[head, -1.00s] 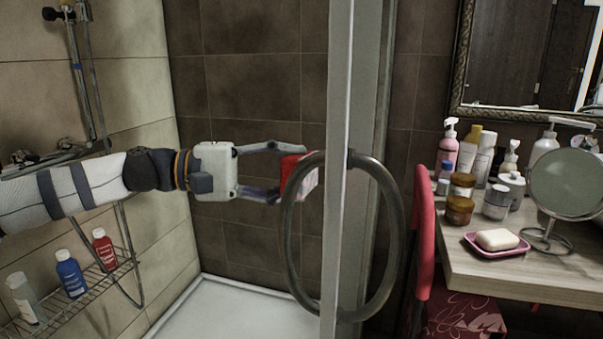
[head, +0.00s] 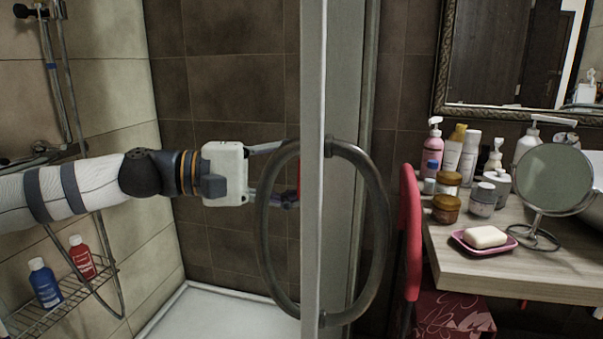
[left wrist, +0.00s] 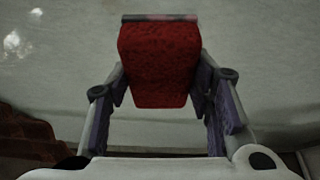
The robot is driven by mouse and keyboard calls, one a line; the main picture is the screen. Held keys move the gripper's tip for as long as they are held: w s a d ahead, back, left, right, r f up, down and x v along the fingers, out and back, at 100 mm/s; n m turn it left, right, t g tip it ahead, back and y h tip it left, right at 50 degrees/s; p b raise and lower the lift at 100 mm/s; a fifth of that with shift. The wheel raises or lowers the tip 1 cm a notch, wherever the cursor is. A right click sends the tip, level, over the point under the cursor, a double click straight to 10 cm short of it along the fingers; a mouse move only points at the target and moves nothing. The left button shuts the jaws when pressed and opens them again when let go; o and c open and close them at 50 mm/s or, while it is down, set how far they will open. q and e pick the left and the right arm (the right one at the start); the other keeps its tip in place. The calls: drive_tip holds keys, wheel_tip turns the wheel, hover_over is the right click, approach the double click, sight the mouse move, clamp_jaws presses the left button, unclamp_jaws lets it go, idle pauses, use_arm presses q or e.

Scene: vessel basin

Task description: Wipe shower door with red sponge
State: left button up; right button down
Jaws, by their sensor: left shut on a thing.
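The red sponge (left wrist: 158,65) is between the two fingers of my left gripper (left wrist: 162,95) in the left wrist view. The gripper is shut on it. In the head view my left gripper (head: 283,172) reaches in from the left, behind the large round door handle. Only a thin red sliver of the sponge (head: 299,178) shows there, beside the door's edge. The shower door (head: 313,110) stands nearly edge-on as an upright pale frame with the ring handle (head: 265,240). Whether the sponge touches the door is hidden. My right gripper is not in view.
A wire shelf (head: 75,312) with a blue bottle (head: 45,283) and a red bottle (head: 82,258) is at the lower left. On the right stand a red chair (head: 411,235) and a wooden counter (head: 480,272) crowded with bottles, jars, a soap dish and a round mirror (head: 553,180).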

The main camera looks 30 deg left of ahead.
use_arm(q)
drive_tip(key=shift+w+d, duration=0.25)
drive_tip(key=shift+d, duration=0.75)
